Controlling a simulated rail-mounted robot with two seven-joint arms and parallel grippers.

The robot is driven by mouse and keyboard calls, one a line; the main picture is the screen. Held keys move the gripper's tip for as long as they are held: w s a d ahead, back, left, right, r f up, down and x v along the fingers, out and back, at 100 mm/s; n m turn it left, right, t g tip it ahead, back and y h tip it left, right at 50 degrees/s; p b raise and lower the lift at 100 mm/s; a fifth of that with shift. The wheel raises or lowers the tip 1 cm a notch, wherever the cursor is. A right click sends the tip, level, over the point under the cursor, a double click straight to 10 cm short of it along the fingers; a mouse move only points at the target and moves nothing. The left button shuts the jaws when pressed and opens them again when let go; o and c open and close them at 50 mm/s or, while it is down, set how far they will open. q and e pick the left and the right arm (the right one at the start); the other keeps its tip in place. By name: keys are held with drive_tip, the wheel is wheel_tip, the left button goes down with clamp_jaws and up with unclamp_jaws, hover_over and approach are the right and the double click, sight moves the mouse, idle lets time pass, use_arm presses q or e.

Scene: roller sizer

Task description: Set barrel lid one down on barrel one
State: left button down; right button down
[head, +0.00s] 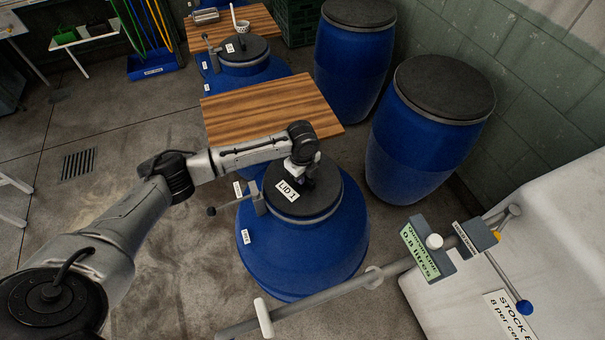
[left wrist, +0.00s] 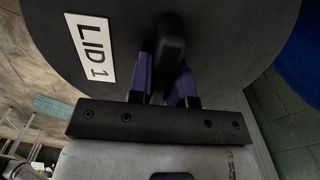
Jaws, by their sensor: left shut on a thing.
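Barrel lid one (head: 322,194) is a dark round disc with a white "LID 1" label. It lies over the mouth of barrel one (head: 295,255), a blue barrel with a grey rim and a lever at its left. Whether the lid rests fully on the rim or sits slightly above it, I cannot tell. My left gripper (head: 303,178) is above the lid and shut on its upright handle. In the left wrist view, the purple fingers of the gripper (left wrist: 165,85) are on both sides of the dark handle (left wrist: 173,38), with the lid (left wrist: 225,45) behind. My right gripper is not in view.
A wooden board (head: 265,108) lies just behind barrel one. A grey bar with a green label plate (head: 420,252) crosses in front at the right, near a white bin (head: 545,220). Blue barrels with dark tops (head: 415,145) stand behind right. Open floor (head: 180,260) lies left.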

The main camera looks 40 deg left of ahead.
use_arm(q)
drive_tip(key=shift+f, duration=0.25)
drive_tip(key=shift+f, duration=0.3)
drive_tip(key=c, duration=1.1)
unclamp_jaws()
drive_tip(key=shift+o, duration=0.2)
